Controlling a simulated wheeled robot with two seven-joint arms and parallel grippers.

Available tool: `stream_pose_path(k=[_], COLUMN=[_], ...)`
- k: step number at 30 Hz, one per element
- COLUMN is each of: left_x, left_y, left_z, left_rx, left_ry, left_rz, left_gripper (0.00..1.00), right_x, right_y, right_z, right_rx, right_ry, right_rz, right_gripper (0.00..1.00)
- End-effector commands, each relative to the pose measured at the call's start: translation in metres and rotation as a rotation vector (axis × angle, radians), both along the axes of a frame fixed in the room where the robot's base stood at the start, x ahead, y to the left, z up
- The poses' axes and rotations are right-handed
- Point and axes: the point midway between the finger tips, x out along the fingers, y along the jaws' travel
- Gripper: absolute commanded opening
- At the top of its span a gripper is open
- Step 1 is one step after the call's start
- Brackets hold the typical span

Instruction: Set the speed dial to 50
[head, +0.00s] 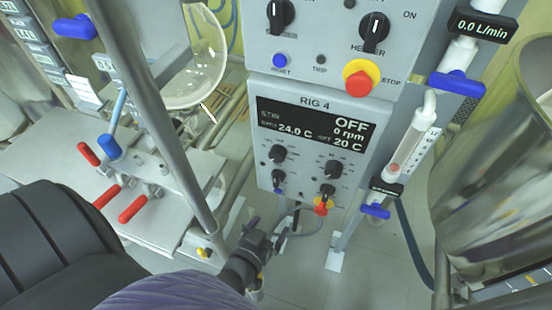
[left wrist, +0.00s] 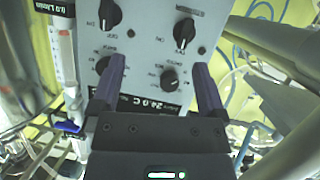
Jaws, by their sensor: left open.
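The RIG 4 control panel (head: 317,109) has a display (head: 317,127) reading OFF, 0 rpm, 24.0 C and 20 C. Below it are an upper left dial (head: 277,153), an upper right dial (head: 333,168), a lower left knob (head: 278,181) and a lower right knob (head: 327,190). Their labels are too small to tell which is the speed dial. My left gripper (head: 267,229) is open and empty, below the panel in the head view. In the left wrist view the panel is upside down; the open fingers (left wrist: 159,63) frame the upper left dial (left wrist: 170,78), apart from it. My right gripper is not in view.
A red and yellow stop button (head: 363,79) and a heater switch (head: 374,32) are above. A flowmeter with blue valves (head: 376,211) stands right. A metal post (head: 160,120) and glass vessel (head: 190,60) are left.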

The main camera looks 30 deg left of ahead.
Motion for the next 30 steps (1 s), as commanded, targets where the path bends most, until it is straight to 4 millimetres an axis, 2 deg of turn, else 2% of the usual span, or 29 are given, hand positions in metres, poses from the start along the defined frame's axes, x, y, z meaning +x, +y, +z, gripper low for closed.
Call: stream_pose_path(k=[1, 3, 5, 7, 18, 24, 30], left_x=[0.011, 0.022, 0.026, 0.032, 0.108, 0.122, 0.123], left_y=[0.009, 0.021, 0.03, 0.035, 0.057, 0.062, 0.062], left_z=[0.02, 0.051, 0.07, 0.08, 0.08, 0.081, 0.082], left_rx=[-0.007, -0.013, -0.017, -0.018, -0.019, -0.018, -0.019], left_ry=[-0.1, -0.23, -0.304, -0.343, -0.344, -0.342, -0.341], left_rz=[0.051, 0.123, 0.169, 0.192, 0.193, 0.191, 0.191], left_gripper=[0.94, 0.94, 0.94, 0.94, 0.94, 0.94, 0.94], right_x=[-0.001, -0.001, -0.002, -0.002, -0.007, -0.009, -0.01], right_y=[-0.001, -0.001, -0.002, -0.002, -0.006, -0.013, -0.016], right_z=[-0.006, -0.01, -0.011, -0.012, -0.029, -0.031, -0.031], right_rx=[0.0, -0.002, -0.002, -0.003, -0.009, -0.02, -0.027], right_ry=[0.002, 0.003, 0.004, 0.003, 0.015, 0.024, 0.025], right_rz=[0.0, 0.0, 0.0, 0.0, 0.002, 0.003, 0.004], right_gripper=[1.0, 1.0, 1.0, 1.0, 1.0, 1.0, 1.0])
